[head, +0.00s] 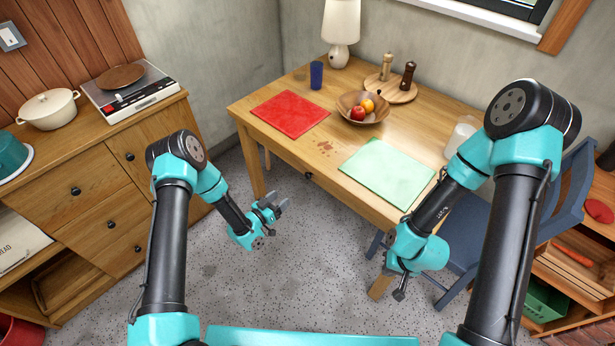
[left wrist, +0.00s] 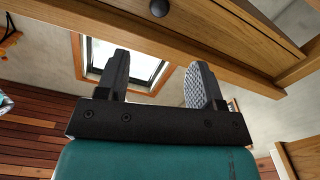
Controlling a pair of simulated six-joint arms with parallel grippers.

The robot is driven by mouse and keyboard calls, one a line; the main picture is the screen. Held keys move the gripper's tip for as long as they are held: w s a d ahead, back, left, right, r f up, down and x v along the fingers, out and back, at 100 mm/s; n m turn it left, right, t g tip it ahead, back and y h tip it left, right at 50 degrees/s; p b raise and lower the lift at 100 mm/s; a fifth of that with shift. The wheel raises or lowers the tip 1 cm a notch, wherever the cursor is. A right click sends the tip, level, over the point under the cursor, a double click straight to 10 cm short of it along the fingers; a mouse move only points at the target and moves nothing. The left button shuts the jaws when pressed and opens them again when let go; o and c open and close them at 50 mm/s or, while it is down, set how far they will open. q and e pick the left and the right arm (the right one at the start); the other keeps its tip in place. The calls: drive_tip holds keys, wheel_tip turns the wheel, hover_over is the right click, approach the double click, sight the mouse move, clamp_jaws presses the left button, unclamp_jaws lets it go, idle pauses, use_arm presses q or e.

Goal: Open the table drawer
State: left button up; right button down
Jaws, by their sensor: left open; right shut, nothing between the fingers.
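The wooden table (head: 300,145) has a drawer in its front side, with a dark round knob (head: 308,176). The drawer looks closed, its front flush under the tabletop. My left gripper (head: 279,205) is open and empty, in front of the table, lower and to the left of the knob and apart from it. In the left wrist view the two fingers (left wrist: 160,78) stand apart, with the drawer knob (left wrist: 159,8) beyond them at the top edge. My right gripper (head: 399,292) is shut and empty, low near the table's right front leg (head: 381,287).
A red mat (head: 290,114), a green mat (head: 388,173) and a fruit bowl (head: 352,117) are on the tabletop. A blue chair (head: 465,235) stands at the right. A wooden cabinet (head: 80,190) is at the left. The speckled floor (head: 270,275) between is clear.

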sight(307, 177)
use_arm(q)
drive_tip(key=x, duration=1.5)
drive_tip(key=shift+w+d, duration=0.3)
clamp_jaws()
